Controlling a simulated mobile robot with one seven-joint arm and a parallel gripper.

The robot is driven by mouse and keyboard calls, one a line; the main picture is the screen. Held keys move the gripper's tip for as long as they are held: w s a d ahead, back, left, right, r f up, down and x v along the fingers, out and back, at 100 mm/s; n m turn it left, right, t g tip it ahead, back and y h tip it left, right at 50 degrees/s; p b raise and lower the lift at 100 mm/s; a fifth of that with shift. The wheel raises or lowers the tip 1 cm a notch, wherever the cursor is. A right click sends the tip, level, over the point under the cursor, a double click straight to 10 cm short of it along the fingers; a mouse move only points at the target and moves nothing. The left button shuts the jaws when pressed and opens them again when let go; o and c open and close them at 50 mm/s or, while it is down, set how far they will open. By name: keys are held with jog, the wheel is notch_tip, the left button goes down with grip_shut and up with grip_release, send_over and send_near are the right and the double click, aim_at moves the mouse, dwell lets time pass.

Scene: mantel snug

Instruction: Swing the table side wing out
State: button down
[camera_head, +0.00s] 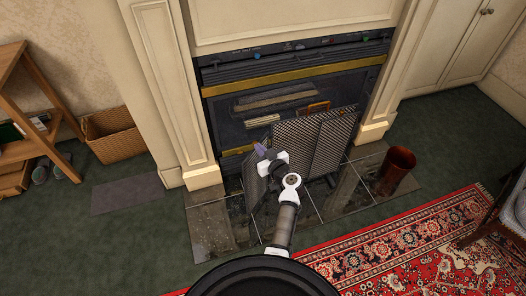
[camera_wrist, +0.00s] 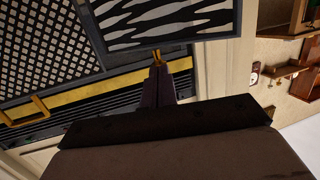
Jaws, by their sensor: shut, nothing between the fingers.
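A black folding mesh fire screen (camera_head: 298,143) stands in front of the fireplace, with a gold handle (camera_head: 318,107) at its top. Its left wing (camera_head: 256,188) is partly hidden behind my arm; its right wing (camera_head: 336,140) is angled. My gripper (camera_head: 261,151) is shut and empty, by the top of the left wing.
The fireplace (camera_head: 290,75) is behind the screen, above a tiled hearth (camera_head: 208,232). A red-brown bucket (camera_head: 396,170) stands right of the screen. A wooden shelf unit (camera_head: 60,110) and wicker basket (camera_head: 113,135) are at left. The green carpet at front left is clear.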

jog(key=a+m+h, duration=0.1)
jog(key=w+a+m+t+h, duration=0.1)
jog(key=w+a+h+b, duration=0.1)
jog(key=a, duration=0.1)
jog(key=shift+m+t+h, duration=0.3)
jog(key=shift+m, duration=0.1)
jog(key=shift+d, duration=0.1)
